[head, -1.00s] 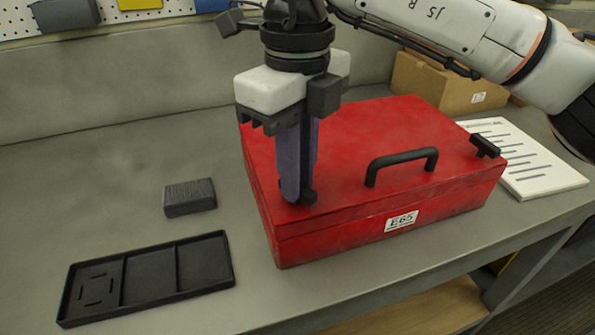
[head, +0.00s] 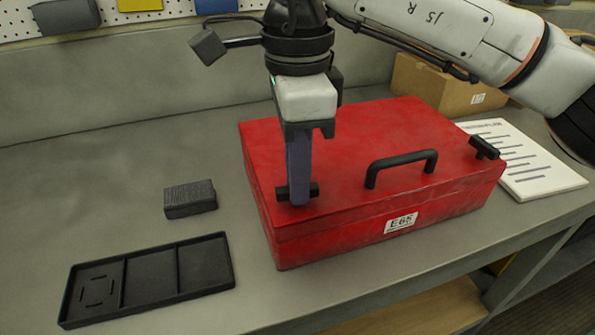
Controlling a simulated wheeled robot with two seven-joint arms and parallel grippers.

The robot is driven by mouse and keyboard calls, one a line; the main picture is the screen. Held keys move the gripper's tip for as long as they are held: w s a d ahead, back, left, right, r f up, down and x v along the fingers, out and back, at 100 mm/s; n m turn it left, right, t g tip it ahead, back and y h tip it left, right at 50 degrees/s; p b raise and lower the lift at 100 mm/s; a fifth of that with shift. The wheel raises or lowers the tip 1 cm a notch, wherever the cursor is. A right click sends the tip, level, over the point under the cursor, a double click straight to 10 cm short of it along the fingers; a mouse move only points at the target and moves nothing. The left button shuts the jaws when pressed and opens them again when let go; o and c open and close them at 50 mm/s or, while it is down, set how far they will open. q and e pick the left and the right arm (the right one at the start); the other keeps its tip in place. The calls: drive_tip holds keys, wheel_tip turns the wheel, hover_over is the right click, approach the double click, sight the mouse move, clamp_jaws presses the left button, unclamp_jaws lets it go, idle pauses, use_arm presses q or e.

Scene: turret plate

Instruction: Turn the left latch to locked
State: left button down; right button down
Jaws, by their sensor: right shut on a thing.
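The red box (head: 345,150) labelled E65 sits on the grey bench with its lid down. The left latch (head: 283,193) is a small black bar at the lid's front left corner. It lies roughly along the lid's front edge, and its middle is hidden by my fingers. My right gripper (head: 299,200) points straight down and is shut on the left latch. The right latch (head: 485,148) is a black bar at the lid's right end, pointing across the front edge. A black handle (head: 402,163) stands between the latches. My left gripper is not in view.
A black divided tray (head: 150,278) and a dark grey block (head: 190,198) lie left of the box. Papers (head: 525,165) lie to its right, and a cardboard box (head: 440,85) stands behind. The bench left of the box is mostly clear.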

drive_tip(key=shift+n, duration=0.7)
drive_tip(key=c, duration=1.7)
unclamp_jaws()
drive_tip(key=shift+c, duration=0.2)
drive_tip(key=shift+r, duration=0.15)
wheel_tip(320, 180, up, 10)
